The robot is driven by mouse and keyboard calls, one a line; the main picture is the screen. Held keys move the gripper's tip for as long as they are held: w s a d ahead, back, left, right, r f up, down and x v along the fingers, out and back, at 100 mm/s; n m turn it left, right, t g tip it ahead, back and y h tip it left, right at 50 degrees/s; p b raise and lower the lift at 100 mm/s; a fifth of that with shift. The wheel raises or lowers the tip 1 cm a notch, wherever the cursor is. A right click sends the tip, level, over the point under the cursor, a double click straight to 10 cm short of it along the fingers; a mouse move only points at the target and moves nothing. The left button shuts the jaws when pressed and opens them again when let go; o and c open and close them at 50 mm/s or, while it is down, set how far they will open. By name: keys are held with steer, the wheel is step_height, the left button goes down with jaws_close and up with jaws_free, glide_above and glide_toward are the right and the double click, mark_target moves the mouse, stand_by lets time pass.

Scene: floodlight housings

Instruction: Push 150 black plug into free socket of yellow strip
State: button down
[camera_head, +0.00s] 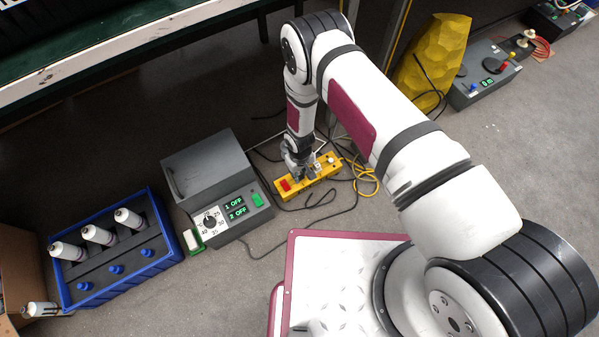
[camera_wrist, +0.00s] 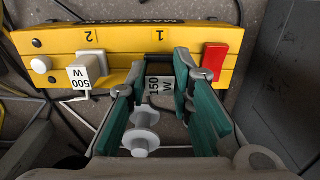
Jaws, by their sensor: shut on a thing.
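The yellow strip (camera_head: 322,177) lies on the floor in the head view, under my gripper (camera_head: 301,174). In the wrist view the strip (camera_wrist: 130,38) shows the labels 1 and 2 and a red switch (camera_wrist: 215,55) at its right end. A white plug tagged 500 W (camera_wrist: 83,72) sits at place 2. My gripper (camera_wrist: 163,72) has its green fingers shut on the plug tagged 150 W (camera_wrist: 160,86), in front of place 1. The plug's body is mostly hidden by its tag and the fingers. I cannot tell whether it is in the socket.
A grey control box (camera_head: 215,180) with two displays reading OFF stands left of the strip. A blue crate (camera_head: 165,233) with white bottles is further left. Yellow and black cables lie around the strip. A yellow faceted object (camera_head: 437,55) and another grey box (camera_head: 484,78) stand behind right.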

steer(key=shift+f+b, duration=0.55)
steer(key=shift+f, duration=0.1)
steer(key=c, duration=1.3)
jaws_free()
steer(key=shift+c, duration=0.2)
steer(key=shift+r+p, duration=2.35)
steer(key=shift+r, duration=1.2)
